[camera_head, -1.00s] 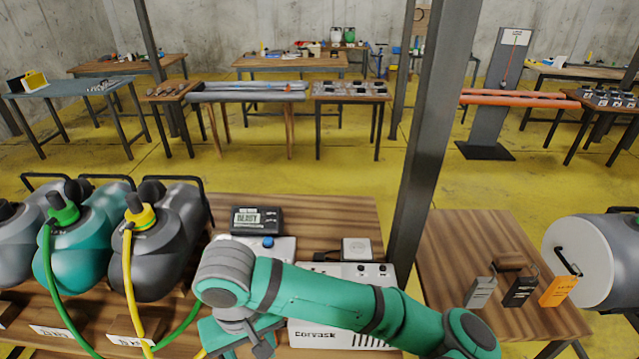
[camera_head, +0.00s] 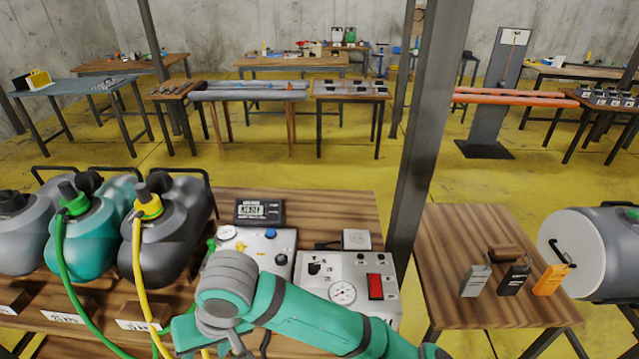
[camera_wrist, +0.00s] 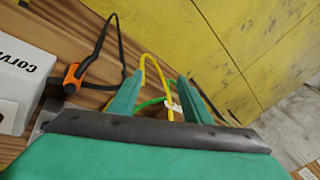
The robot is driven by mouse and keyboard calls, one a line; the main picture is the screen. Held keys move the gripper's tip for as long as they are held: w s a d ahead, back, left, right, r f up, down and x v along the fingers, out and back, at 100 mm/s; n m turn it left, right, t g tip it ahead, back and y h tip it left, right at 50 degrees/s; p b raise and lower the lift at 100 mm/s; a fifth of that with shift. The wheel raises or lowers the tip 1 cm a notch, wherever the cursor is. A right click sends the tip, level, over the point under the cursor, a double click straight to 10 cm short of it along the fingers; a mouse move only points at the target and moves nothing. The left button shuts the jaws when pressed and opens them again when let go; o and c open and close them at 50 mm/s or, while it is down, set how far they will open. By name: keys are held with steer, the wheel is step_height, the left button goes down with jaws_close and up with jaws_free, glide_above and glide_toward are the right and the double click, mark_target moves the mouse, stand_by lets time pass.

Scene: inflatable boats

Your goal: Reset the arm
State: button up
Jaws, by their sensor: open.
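My arm is green with grey joints and reaches across the front of the bench in the head view. My gripper (camera_wrist: 160,92) shows in the wrist view as two green fingers spread apart. No object is clamped between them. A yellow hose (camera_wrist: 158,72) and a green hose (camera_wrist: 150,102) with a small white tag show between and beyond the fingers; I cannot tell how far off they are. In the head view the fingertips are hidden or cut off low in the picture, beside the white Corvask machine (camera_head: 345,292).
Grey and teal tanks (camera_head: 85,235) with the hoses stand left on the wooden bench (camera_head: 330,208). A black display box (camera_head: 258,212) sits behind. A steel post (camera_head: 420,140) rises right of the machine. A side table (camera_head: 460,235) holds several tags. An orange-and-black clip (camera_wrist: 73,76) lies near the machine.

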steer(key=w+a+r+m+t+y, duration=0.2)
steer(key=a+r+t+y, duration=0.15)
steer(key=a+y, duration=0.25)
steer(key=w+a+r+m+t+y, duration=0.2)
steer(key=w+a+r+y, duration=0.1)
steer(key=a+r+y, duration=0.3)
steer(key=s+d+f+m+t+h, duration=0.3)
steer(key=d+f+m+t+h, duration=0.7)
steer(key=d+f, duration=0.7)
steer(key=s+d+f+n+h, duration=0.3)
steer(key=s+d, duration=0.5)
steer(key=s, duration=0.3)
steer(key=s+d+f+n+h, duration=0.2)
steer(key=s+d+n, duration=0.3)
steer(key=s+d, duration=0.3)
steer(key=s+h, duration=0.1)
steer(key=s, duration=0.2)
steer(key=shift+s+d+f, duration=0.2)
steer(key=shift+d+f, duration=0.15)
steer(key=shift+f, duration=0.05)
